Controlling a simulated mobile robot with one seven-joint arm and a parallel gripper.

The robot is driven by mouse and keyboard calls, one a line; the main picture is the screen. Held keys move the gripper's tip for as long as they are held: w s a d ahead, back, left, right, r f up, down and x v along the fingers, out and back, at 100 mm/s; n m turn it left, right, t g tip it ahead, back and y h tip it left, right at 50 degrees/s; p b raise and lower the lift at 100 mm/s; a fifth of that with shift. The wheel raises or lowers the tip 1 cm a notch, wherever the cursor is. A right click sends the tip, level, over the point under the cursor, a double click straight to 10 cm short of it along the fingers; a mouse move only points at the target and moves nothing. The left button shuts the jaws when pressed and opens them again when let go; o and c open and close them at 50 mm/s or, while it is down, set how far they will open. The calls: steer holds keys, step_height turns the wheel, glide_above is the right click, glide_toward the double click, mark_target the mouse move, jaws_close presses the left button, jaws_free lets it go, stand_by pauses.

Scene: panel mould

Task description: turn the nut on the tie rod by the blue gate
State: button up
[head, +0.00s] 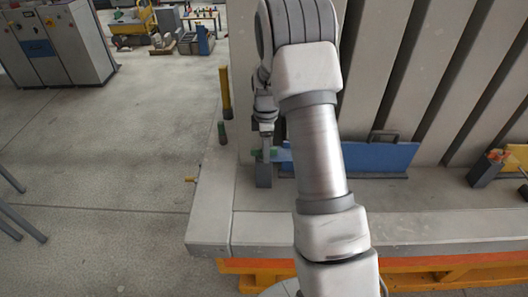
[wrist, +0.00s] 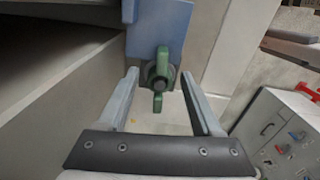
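The green wing nut (wrist: 161,77) sits on the dark end of the tie rod (wrist: 160,86) in the wrist view, one wing up and one down. The blue gate (wrist: 160,28) is just behind it; in the head view the blue gate (head: 380,157) stands low along the ribbed mould, partly hidden by my arm. My gripper (wrist: 158,73) is open, with one finger on each side of the nut and a gap to each. In the head view my gripper is small and partly hidden, close to the gate's left end.
The mould's grey ledge (head: 270,228) runs along the front above an orange base (head: 440,264). A yellow post (head: 225,92) stands left of the ribbed panel. In the wrist view a grey cabinet (wrist: 275,130) is at lower right. The floor on the left is mostly clear.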

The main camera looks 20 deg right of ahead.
jaws_close()
steer(key=shift+m, duration=1.8)
steer(key=shift+s, duration=0.1)
steer(key=m, duration=0.2)
steer(key=shift+m+b, duration=0.3)
steer(key=shift+m, duration=0.1)
steer(key=shift+a+m, duration=0.15)
steer(key=shift+m, duration=0.15)
